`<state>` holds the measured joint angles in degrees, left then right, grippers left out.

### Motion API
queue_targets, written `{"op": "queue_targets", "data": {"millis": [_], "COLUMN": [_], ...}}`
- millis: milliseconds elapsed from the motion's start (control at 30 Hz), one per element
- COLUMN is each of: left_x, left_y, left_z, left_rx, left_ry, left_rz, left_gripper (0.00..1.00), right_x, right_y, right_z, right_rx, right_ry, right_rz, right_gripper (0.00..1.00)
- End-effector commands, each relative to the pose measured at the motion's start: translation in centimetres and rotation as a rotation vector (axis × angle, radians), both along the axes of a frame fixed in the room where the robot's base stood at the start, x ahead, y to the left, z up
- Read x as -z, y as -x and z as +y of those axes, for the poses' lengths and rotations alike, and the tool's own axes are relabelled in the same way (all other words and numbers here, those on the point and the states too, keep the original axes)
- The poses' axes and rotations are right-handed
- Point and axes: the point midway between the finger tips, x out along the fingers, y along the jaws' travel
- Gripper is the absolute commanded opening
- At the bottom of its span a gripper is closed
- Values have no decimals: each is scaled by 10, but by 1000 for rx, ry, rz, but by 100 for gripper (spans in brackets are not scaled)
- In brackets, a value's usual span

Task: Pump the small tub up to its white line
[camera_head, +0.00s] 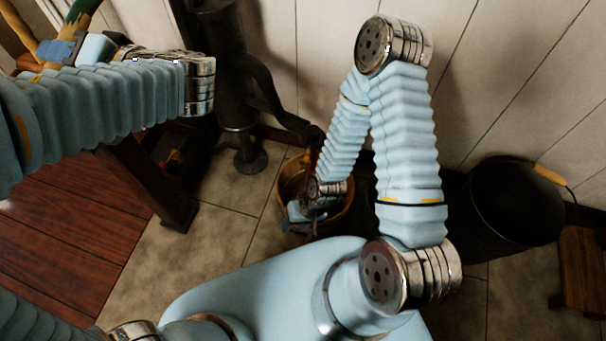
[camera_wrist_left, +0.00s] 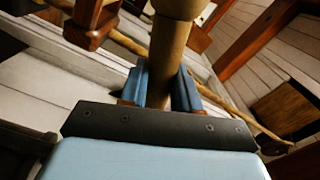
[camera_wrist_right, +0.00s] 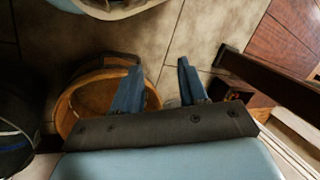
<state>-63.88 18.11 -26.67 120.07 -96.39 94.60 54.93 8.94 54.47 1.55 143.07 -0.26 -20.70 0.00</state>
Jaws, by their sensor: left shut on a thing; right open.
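The small wooden tub (camera_head: 287,185) stands on the tiled floor below the spout of the dark iron pump (camera_head: 222,85). It also shows in the right wrist view (camera_wrist_right: 68,108). Its white line and water level cannot be made out. My left gripper (camera_head: 66,48) is at the upper left, shut on a wooden bar, seemingly the pump handle (camera_wrist_left: 172,40), which passes between its fingers. My right gripper (camera_wrist_right: 158,85) is open, with nothing between its fingers. It is low at the tub, one finger overlapping the rim in the right wrist view; contact cannot be told.
A large black bucket (camera_head: 505,215) with a wooden grip stands at the right by the wall. A wooden stool (camera_head: 582,265) is beside it. A red-brown plank surface (camera_head: 60,235) lies at the left. Tiled floor between planks and tub is clear.

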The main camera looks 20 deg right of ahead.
Motion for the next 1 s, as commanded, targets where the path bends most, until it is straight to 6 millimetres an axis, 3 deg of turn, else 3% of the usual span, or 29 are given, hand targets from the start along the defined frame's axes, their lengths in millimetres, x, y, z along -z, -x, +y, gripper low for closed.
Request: {"op": "queue_targets", "data": {"millis": [200, 500, 600, 1000], "left_x": [43, 87, 97, 96], "left_y": [-2, -6, -7, -7], "left_z": [0, -3, -4, -4], "left_rx": [-3, -1, 0, -4], "left_ry": [63, 161, 187, 205], "left_rz": [-79, -201, -235, -259], "left_gripper": [0, 0, 0, 0], "right_x": [59, 127, 143, 146], "right_y": [1, -9, -8, -7], "right_z": [1, -22, -19, -17], "right_rx": [1, 40, 35, 34], "right_ry": [0, 34, 28, 23], "right_rz": [1, -17, -12, -9], "right_gripper": [43, 43, 43, 43]}}
